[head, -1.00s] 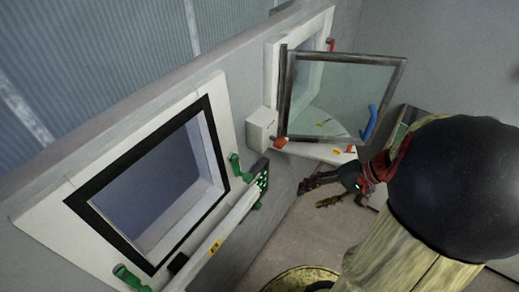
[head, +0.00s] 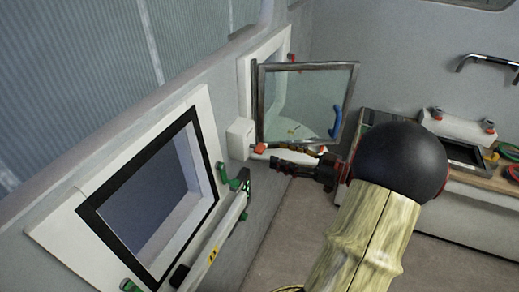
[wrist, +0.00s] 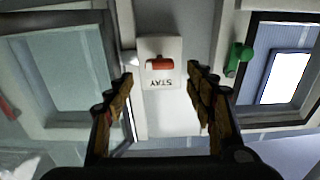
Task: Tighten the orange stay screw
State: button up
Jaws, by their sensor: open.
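The orange stay screw (head: 260,148) sits on a white box (head: 239,139) beside the far hatch in the head view. In the wrist view the screw (wrist: 160,63) looks like a short red-orange bar lying crosswise on a white plate, above the upside-down label STAY (wrist: 160,82). My gripper (head: 277,157) is open and empty, its fingers pointing left toward the screw. In the wrist view my gripper (wrist: 160,76) has one finger on each side of the plate, with the screw centred between and beyond the tips. No contact shows.
The far hatch's glazed pane (head: 310,105) stands open just above my gripper, with a blue handle (head: 336,121). The nearer window has green latches (head: 240,180); one green latch (wrist: 238,59) shows right of my fingers. A bench (head: 460,185) with tools stands at right.

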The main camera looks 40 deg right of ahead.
aim_at(264, 149)
jog(key=x, duration=0.7)
jog(key=shift+w+a, duration=0.1)
jog(key=shift+w, duration=0.15)
jog(key=c, duration=0.4)
jog(key=c, duration=0.7)
jog(key=shift+c, duration=0.5)
